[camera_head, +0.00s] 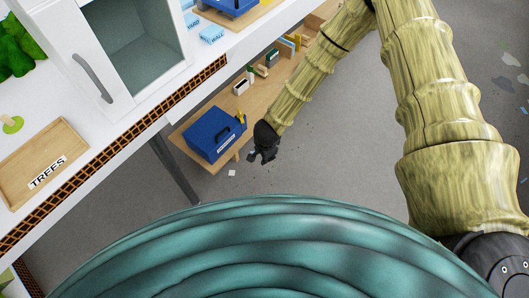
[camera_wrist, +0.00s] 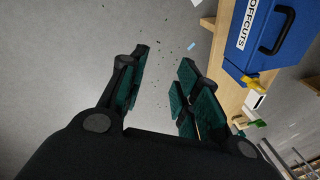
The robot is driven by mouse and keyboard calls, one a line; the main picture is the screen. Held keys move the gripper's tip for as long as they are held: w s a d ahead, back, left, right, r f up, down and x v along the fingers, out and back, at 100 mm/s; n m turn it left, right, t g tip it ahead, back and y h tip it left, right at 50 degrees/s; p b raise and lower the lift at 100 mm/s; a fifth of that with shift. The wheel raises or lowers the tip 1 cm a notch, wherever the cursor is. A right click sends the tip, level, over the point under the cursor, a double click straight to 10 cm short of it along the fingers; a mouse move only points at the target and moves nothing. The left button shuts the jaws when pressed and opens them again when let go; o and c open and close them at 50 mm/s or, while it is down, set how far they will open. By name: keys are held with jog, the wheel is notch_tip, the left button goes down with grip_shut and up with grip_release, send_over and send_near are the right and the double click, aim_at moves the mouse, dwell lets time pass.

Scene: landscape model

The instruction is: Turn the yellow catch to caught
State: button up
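The yellow catch (camera_head: 241,116) is on the right side of a blue box (camera_head: 210,138) on the low wooden shelf. The catch also shows in the wrist view (camera_wrist: 250,81), small at the lower edge of the blue box (camera_wrist: 283,45), which is labelled OFFCUTS and has a black handle. I cannot tell how the catch is turned. My gripper (camera_head: 261,157) hangs just right of the box and lower in the head view, apart from it. In the wrist view my gripper (camera_wrist: 166,60) is open, with only floor between its dark green finger pads.
The wooden shelf (camera_head: 180,132) sits under the white worktop (camera_head: 150,115), with several small items behind the box. A TREES tray (camera_head: 72,141) and a white cabinet with a grey handle (camera_head: 93,78) are on the worktop. A dark table leg (camera_head: 175,170) stands left. Grey floor lies below my gripper.

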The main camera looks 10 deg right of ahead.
aim_at(241, 115)
jog(key=shift+w+d+f+b, duration=0.1)
jog(key=shift+d+f+b, duration=0.05)
jog(key=shift+f+b, duration=0.15)
jog(key=c, duration=0.6)
jog(key=w+d+f+t+b, duration=0.1)
jog(key=w+f+b, duration=0.1)
jog(key=w+d+f+t+b, duration=0.1)
jog(key=w+f+b, duration=0.1)
jog(key=w+b, duration=0.1)
jog(key=w+d+f+t+b, duration=0.2)
jog(key=b, duration=0.1)
jog(key=shift+w+d+f, duration=0.1)
jog(key=shift+w+f, duration=0.3)
grip_shut()
jog(key=w+d+f+t+y+b, duration=0.2)
jog(key=w+f+t+b, duration=0.3)
jog(key=w+b, duration=0.4)
jog(key=w+a+r+t+y+b, duration=0.1)
jog(key=w+a+t+y+b, duration=0.3)
jog(key=b, duration=1)
jog(key=shift+w+a+r+n+t+y+b, duration=0.15)
jog(key=shift+w+a+n+t+y+b, duration=0.35)
jog(key=shift+w+a, duration=1.45)
